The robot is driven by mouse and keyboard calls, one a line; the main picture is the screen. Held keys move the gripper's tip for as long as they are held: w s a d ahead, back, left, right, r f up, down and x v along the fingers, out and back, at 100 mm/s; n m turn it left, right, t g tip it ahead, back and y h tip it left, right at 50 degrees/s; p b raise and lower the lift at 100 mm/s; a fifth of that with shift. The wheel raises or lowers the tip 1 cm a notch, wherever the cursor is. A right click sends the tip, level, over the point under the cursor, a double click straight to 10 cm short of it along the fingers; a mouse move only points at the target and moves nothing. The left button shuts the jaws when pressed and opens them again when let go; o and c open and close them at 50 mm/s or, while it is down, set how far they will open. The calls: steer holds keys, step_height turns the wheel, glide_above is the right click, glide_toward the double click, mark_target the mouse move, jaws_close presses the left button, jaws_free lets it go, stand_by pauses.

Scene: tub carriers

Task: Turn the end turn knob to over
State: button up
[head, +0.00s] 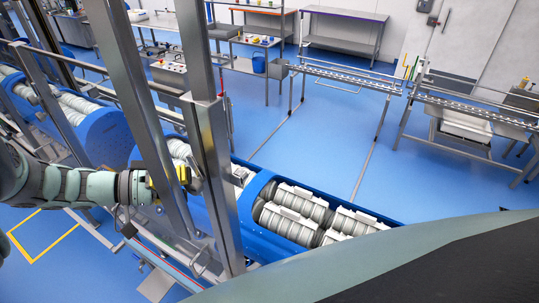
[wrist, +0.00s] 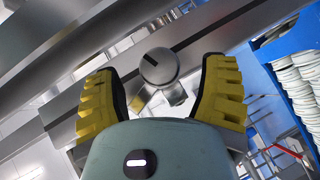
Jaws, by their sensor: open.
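The turn knob (wrist: 159,67) is a round grey metal cap on a metal rail. A short dark mark on its face runs from the centre toward the upper left. My gripper (wrist: 164,78) is open, with its yellow ribbed fingers on either side of the knob and visible gaps between them and it. In the head view my gripper (head: 170,180) is beside the upright steel posts at left. The knob is not clearly made out there. I cannot read any label for its positions.
Steel posts (head: 212,150) stand close to my gripper. Behind them a blue carrier (head: 250,190) holds white ribbed tubs (head: 292,205). A roller conveyor (head: 350,75) and workbenches (head: 345,28) stand farther back. Blue floor (head: 330,135) is open between.

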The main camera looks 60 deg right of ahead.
steer(key=shift+p+x, duration=0.3)
steer(key=shift+x, duration=0.75)
steer(key=c, duration=1.2)
